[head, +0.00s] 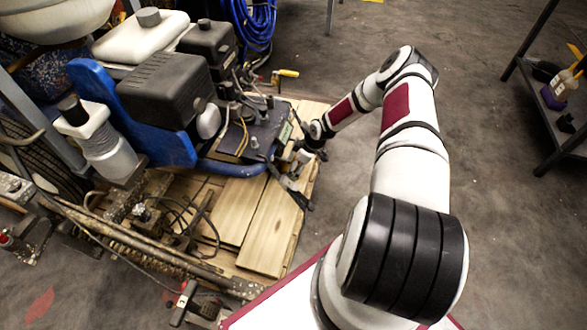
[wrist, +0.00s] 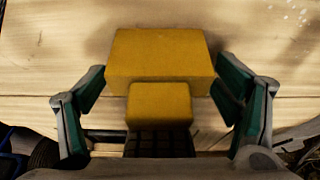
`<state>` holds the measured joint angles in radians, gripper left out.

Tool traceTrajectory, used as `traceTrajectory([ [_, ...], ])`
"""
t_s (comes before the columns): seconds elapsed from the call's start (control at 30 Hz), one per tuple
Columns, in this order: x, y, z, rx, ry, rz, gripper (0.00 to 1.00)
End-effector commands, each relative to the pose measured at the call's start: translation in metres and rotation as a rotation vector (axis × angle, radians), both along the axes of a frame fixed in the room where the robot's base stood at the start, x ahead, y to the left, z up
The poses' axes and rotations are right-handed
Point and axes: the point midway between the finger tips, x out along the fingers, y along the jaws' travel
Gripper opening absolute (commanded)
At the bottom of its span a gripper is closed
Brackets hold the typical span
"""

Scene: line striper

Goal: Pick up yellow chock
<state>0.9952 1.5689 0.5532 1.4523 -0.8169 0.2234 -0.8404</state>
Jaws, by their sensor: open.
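The yellow chock (wrist: 160,55) lies on light wooden boards in the wrist view. It shows as a wide block with a smaller yellow block in front of it. A dark ribbed surface shows just below the smaller block. My gripper (wrist: 163,85) is open, with one green-padded finger on each side of the chock. Gaps show between the fingers and the smaller block; whether either finger touches the wide block I cannot tell. In the head view my arm reaches down to the pallet's right side, and I cannot make out the chock there.
The line striper (head: 165,95), with blue frame, black engine and hoses, stands on the wooden pallet (head: 268,235) close left of my gripper. A yellow-handled lever (head: 288,73) sticks out near my forearm. A dark shelf (head: 540,120) stands at the right. Floor between is clear.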

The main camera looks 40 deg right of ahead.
Motion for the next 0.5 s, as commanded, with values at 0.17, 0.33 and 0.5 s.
traceTrajectory([
  [0.17, 0.0002, -0.0003, 0.0014, -0.001, -0.001, 0.0, 0.72],
  [0.33, 0.0001, -0.0003, 0.0014, 0.0, 0.0, 0.0, 0.33],
  [0.5, 0.0007, -0.0004, 0.0019, 0.0, -0.001, 0.0, 0.15],
])
